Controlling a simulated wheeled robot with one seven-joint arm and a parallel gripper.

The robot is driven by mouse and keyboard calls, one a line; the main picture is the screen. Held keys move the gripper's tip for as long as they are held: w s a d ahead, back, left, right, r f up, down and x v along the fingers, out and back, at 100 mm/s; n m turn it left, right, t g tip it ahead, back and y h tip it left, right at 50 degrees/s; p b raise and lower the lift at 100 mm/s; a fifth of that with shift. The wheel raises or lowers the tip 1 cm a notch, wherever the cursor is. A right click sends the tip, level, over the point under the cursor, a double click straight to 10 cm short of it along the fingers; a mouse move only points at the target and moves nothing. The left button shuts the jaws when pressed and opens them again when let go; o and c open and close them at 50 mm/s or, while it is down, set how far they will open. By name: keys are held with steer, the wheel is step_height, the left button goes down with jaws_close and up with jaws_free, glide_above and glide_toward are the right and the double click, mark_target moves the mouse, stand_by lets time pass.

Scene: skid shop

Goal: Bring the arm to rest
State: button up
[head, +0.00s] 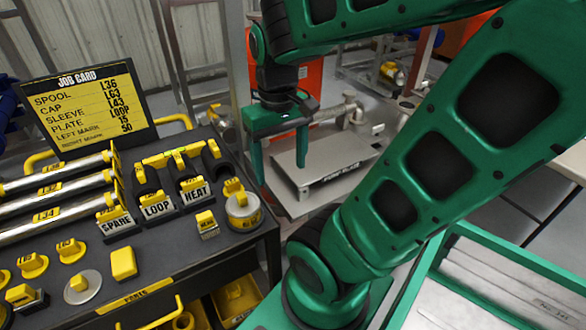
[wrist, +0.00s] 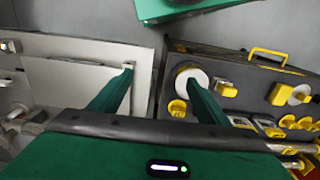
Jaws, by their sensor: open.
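My green arm reaches across the head view from the upper right and bends down. My gripper (head: 282,170) points downward, near the left end of a pale flat plate fixture (head: 335,165), with a gap to the cart on the left. Its two green fingers are apart with nothing between them. In the wrist view my gripper (wrist: 160,80) also shows spread fingers, the left one over the pale fixture (wrist: 85,75) and the right one over the edge of the dark cart. I cannot tell the fingers' exact height above the fixture.
The dark parts cart (head: 190,235) on the left holds silver spools (head: 60,185), yellow-handled pieces and labelled blocks. A job card screen (head: 85,100) stands at its back. A green-rimmed tray (head: 480,235) is at the lower right. An orange-red panel (head: 300,90) stands behind my gripper.

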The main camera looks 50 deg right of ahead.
steer(key=s, duration=0.1)
steer(key=s+d+m, duration=0.1)
steer(key=s+m, duration=0.1)
steer(key=s, duration=0.1)
steer(key=shift+d+f, duration=0.25)
steer(key=shift+f, duration=0.1)
steer(key=shift+w+f, duration=0.25)
steer(key=shift+w, duration=0.4)
